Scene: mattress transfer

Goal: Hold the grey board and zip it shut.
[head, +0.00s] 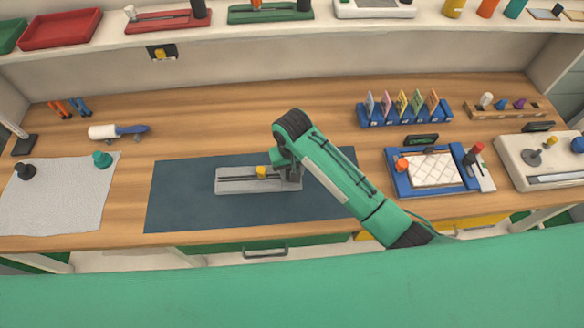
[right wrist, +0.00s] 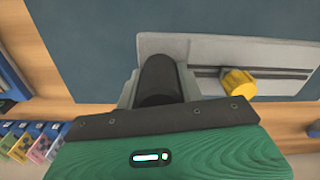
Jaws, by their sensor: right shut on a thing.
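The grey board (head: 236,186) lies flat on the dark blue mat, with a dark straight track along its length. In the right wrist view the board (right wrist: 285,52) and the yellow pull (right wrist: 238,83) show beyond my gripper's body. My right gripper (head: 290,173) is at the board's right end, just right of the yellow pull, and is shut on the board. Its fingertips are mostly hidden by its own body. In the right wrist view the gripper (right wrist: 158,68) covers that board end. My left gripper is not in view.
The dark blue mat (head: 180,200) has bare room left of the board. A grey cloth (head: 55,200) with two knobs lies at the left. A blue tray (head: 400,178) and a blue card rack (head: 375,119) stand at the right. A shelf runs above the back.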

